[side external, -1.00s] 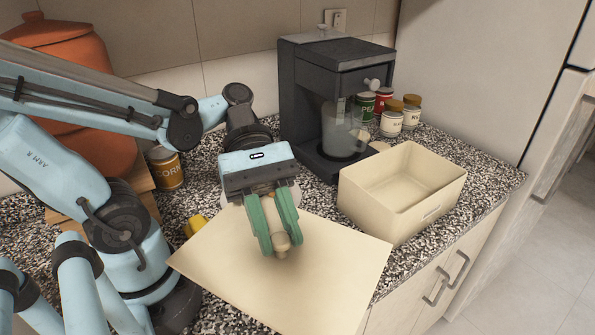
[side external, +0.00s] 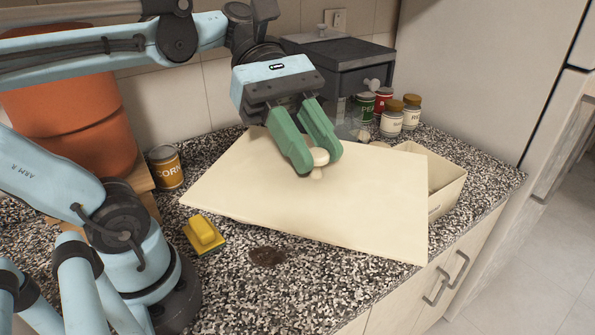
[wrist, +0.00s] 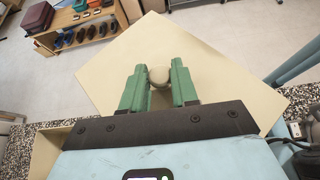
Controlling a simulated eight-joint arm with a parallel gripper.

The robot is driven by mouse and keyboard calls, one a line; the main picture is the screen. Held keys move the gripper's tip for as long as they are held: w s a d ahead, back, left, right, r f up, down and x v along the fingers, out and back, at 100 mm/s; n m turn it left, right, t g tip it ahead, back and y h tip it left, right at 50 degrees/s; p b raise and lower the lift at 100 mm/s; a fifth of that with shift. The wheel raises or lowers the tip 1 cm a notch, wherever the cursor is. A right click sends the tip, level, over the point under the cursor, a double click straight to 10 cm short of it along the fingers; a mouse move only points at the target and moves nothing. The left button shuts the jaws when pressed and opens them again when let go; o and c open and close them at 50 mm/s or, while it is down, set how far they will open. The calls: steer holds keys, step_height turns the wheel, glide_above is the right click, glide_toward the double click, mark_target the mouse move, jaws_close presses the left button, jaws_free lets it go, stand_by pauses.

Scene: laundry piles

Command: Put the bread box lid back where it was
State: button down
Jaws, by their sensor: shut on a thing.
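The bread box lid (side external: 350,205) is a flat cream panel with a round knob (side external: 318,157). My gripper (side external: 318,160) is shut on the knob and holds the lid above the counter, slightly tilted. The open cream bread box (side external: 447,185) stands at the right of the counter, partly hidden behind the lid. In the wrist view the lid (wrist: 215,65) spreads beyond my gripper (wrist: 158,80), with the knob (wrist: 158,75) between the green fingers. A corner of the box (wrist: 45,150) shows at the lower left there.
A yellow sponge (side external: 204,234) and a dark stain (side external: 267,257) lie on the speckled counter (side external: 225,290). A corn can (side external: 166,168), a coffee maker (side external: 345,60) and several small jars (side external: 391,118) stand behind. An orange pot (side external: 65,125) is at the left.

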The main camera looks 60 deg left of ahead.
steer(key=w+d+n+t+y, duration=0.1)
steer(key=w+n+t+y, duration=0.65)
steer(key=w, duration=1.55)
steer(key=w+a+f+n+t+h, duration=0.1)
steer(key=w+a+f, duration=0.2)
steer(key=f, duration=0.4)
steer(key=w+a+f+n+t+h, duration=0.1)
steer(key=w+a+f+n+h, duration=0.1)
steer(key=w+a+f, duration=0.2)
steer(key=shift+a+f, duration=1.05)
steer(key=shift+f, duration=1)
steer(key=shift+f, duration=0.1)
steer(key=shift+f, duration=0.35)
steer(key=shift+f, duration=0.15)
